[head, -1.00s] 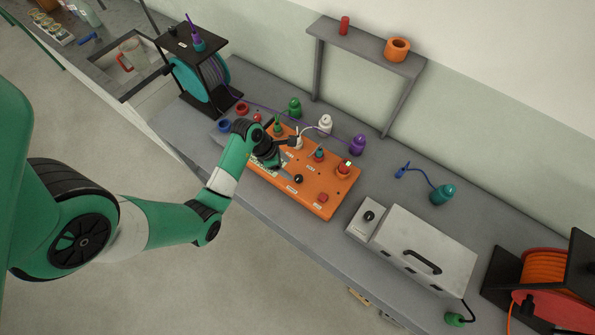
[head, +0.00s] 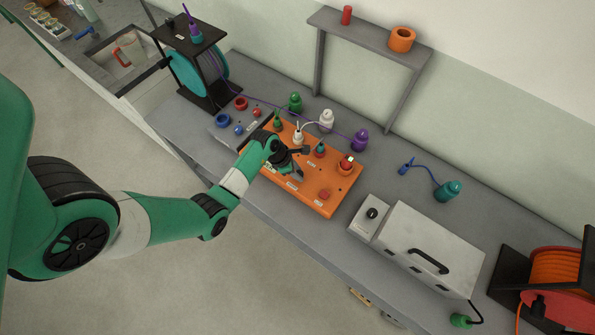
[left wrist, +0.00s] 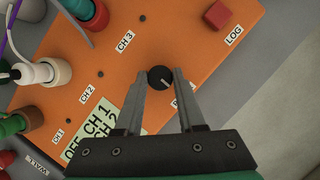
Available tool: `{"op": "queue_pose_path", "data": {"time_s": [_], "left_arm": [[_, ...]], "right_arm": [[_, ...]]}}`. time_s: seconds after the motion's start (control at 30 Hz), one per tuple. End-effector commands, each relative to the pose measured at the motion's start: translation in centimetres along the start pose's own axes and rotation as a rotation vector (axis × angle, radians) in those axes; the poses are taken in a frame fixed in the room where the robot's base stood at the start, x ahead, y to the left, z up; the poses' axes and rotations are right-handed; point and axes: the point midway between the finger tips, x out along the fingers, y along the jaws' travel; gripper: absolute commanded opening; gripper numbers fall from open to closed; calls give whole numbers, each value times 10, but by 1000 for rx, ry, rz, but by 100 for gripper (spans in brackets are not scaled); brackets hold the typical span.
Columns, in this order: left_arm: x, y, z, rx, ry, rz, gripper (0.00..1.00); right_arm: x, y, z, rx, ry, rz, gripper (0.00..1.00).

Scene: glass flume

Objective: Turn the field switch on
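No label reading "field" is legible. A black round knob (left wrist: 160,78) with a pale pointer line sits on the orange panel (left wrist: 210,60); its label is mostly hidden by a finger. My left gripper (head: 301,161) is over the orange panel in the head view. In the left wrist view its two fingers (left wrist: 161,80) are open, one on each side of the knob; contact cannot be told. Another black knob (head: 372,213) sits on the small grey box (head: 367,228) beside the long grey handled box (head: 440,235). My right gripper is out of view.
The panel also carries a red square button (left wrist: 218,14) near LOG and several plugs, including a white one (left wrist: 52,73). A teal cable reel (head: 190,75) stands left, an orange one (head: 560,275) right.

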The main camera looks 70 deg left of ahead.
Motion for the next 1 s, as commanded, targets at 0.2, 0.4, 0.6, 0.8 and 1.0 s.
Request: {"op": "queue_pose_path", "data": {"time_s": [0.2, 0.4, 0.6, 0.8, 1.0], "left_arm": [[0, 0, 0, 0, 0, -1, 0], [0, 0, 0, 4, 0, -3, 0], [-1, 1, 1, 43, 0, -19, 0], [-2, 2, 1, 144, 0, -63, 0], [-1, 3, 1, 299, -1, -126, 0]], "right_arm": [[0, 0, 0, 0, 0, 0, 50], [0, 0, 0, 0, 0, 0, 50], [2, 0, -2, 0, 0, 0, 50], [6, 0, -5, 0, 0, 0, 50], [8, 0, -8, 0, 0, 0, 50]]}}
